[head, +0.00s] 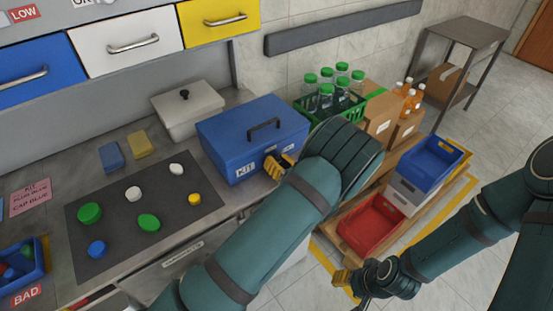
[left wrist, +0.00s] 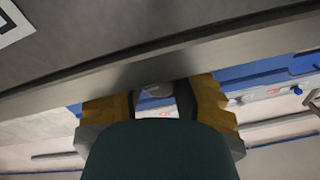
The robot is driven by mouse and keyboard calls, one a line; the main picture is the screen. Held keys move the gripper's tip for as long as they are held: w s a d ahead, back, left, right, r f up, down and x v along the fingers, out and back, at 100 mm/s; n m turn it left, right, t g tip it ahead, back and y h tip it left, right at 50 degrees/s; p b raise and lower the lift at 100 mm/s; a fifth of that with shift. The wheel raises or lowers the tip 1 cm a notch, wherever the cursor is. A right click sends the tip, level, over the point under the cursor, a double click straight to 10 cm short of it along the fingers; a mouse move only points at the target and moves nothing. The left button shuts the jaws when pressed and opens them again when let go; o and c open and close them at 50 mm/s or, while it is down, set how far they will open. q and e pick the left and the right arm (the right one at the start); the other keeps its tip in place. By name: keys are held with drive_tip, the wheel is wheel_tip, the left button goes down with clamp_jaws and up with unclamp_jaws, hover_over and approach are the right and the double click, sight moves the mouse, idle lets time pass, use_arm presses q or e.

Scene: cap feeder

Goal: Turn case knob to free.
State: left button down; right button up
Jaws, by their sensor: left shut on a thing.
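The blue case (head: 245,138), with a dark top handle and a KIT label, stands shut on the steel counter. My left gripper (head: 279,165) is at the right part of its front face, its yellow fingers against or very close to it. In the left wrist view, a small pale grey knob (left wrist: 156,90) shows between the fingers of my left gripper (left wrist: 158,104), which is shut on it. The head view hides the knob behind the gripper, and its setting cannot be read. My right gripper (head: 350,286) hangs low at the right, away from the case; its opening is unclear.
A pale lidded box (head: 187,108) stands left of the case. A dark mat (head: 115,228) with several coloured caps lies on the counter. A green crate (head: 347,113) of bottles and cardboard boxes stand right of the case. Red (head: 371,226) and blue (head: 434,163) bins sit lower.

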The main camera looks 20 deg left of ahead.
use_arm(q)
drive_tip(key=shift+r+m, duration=0.1)
drive_tip(key=shift+m, duration=0.2)
drive_tip(key=c, duration=0.6)
unclamp_jaws()
wheel_tip(320, 180, up, 10)
drive_tip(key=shift+f, duration=0.1)
idle(0.6)
